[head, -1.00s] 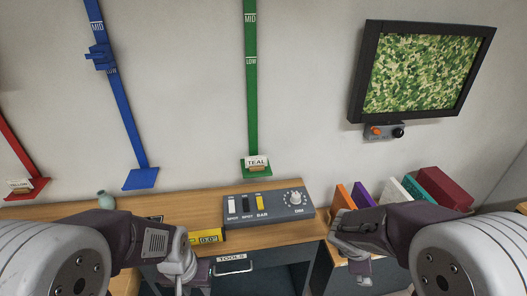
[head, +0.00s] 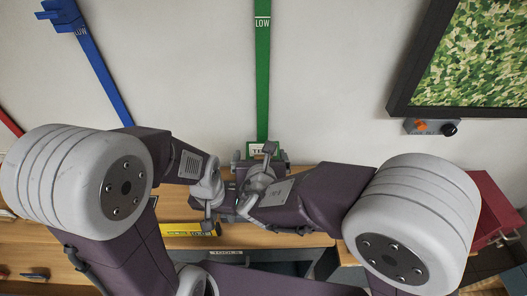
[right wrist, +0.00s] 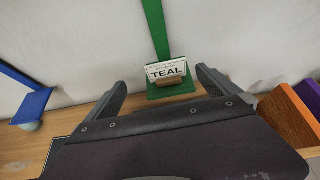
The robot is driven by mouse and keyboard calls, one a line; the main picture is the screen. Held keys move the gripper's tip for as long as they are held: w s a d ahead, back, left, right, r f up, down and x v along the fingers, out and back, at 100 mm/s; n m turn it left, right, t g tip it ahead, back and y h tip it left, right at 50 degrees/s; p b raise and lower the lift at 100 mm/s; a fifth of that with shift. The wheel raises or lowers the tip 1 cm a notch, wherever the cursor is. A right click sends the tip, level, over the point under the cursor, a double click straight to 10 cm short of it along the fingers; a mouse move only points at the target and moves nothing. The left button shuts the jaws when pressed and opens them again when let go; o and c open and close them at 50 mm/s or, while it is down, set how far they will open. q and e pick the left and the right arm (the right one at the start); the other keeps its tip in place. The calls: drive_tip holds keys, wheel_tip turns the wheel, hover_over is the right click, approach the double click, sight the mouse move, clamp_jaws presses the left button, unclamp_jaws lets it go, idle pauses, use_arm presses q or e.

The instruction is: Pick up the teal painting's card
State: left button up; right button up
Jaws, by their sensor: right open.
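The white card lettered TEAL (right wrist: 167,71) stands in a small wooden holder (right wrist: 171,84) on a green base (right wrist: 155,94) at the foot of the green strip. In the head view only part of the card (head: 256,153) shows behind my right gripper (head: 261,158). My right gripper is open and empty; in the right wrist view its fingers (right wrist: 161,79) are spread to the left and right of the card, with no contact visible. My left gripper (head: 211,208) is just left of the right one, over the desk; its jaws are unclear.
The wooden desk (head: 318,180) lies below, with a yellow bar (head: 185,230) and a TOOLS drawer (head: 228,253) at its front. A blue strip (head: 100,75) is at left. A framed green picture (head: 485,55) and a knob box (head: 432,127) are at right. A red box (head: 490,205) stands below.

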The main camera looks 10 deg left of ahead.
sight(255, 150)
drive_tip(key=x, duration=0.6)
drive_tip(key=d+p+x, duration=0.1)
drive_tip(key=x, duration=0.3)
drive_tip(key=shift+w, duration=0.2)
drive_tip(key=shift+s, duration=0.25)
drive_tip(key=c, duration=1.3)
